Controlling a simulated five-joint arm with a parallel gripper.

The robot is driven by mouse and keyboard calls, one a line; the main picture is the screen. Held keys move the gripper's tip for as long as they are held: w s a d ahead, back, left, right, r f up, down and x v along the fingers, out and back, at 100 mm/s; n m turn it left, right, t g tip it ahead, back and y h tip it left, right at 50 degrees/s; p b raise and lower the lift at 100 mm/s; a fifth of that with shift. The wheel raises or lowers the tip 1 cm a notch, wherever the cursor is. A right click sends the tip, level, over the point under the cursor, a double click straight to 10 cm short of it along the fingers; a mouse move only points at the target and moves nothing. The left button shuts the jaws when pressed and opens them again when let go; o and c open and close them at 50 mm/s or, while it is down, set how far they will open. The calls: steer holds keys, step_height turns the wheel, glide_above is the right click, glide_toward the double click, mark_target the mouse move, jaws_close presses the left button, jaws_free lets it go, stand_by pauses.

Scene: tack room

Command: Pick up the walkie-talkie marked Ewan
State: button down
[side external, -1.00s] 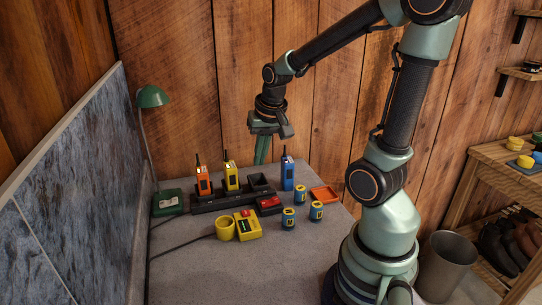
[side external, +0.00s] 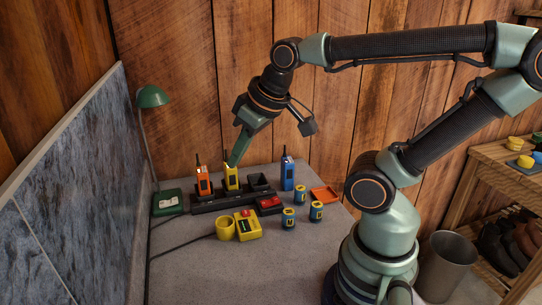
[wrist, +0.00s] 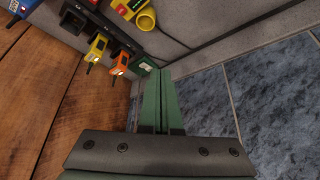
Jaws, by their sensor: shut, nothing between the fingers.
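Three walkie-talkies show in the side view: an orange one (side external: 203,183) and a yellow one (side external: 231,180) upright in a dark charging rack (side external: 222,202), and a blue one (side external: 287,176) upright beside the rack's right part. No name can be read on any of them. The wrist view also shows the orange (wrist: 119,64), yellow (wrist: 96,48) and blue (wrist: 14,6) ones. My gripper (side external: 234,161) is shut and empty, tilted down to the left; its fingertips overlap the yellow one's top in the side view. Contact cannot be told. In the wrist view the green fingers (wrist: 162,75) are together.
A green lamp (side external: 152,98) stands at the left near a stone-patterned panel (side external: 80,180). The table's front is clear.

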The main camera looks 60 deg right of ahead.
jaws_free()
steer(key=n+g, duration=0.5)
steer(key=n, duration=0.8)
glide_above(231, 172)
steer(key=w+d, duration=0.1)
step_height(231, 172, down, 6)
steer(key=shift+w+d+f+n+g, duration=0.35)
steer(key=shift+d+f, duration=0.2)
steer(key=shift+f, duration=0.15)
step_height(231, 172, down, 12)
steer(key=shift+r, duration=0.15)
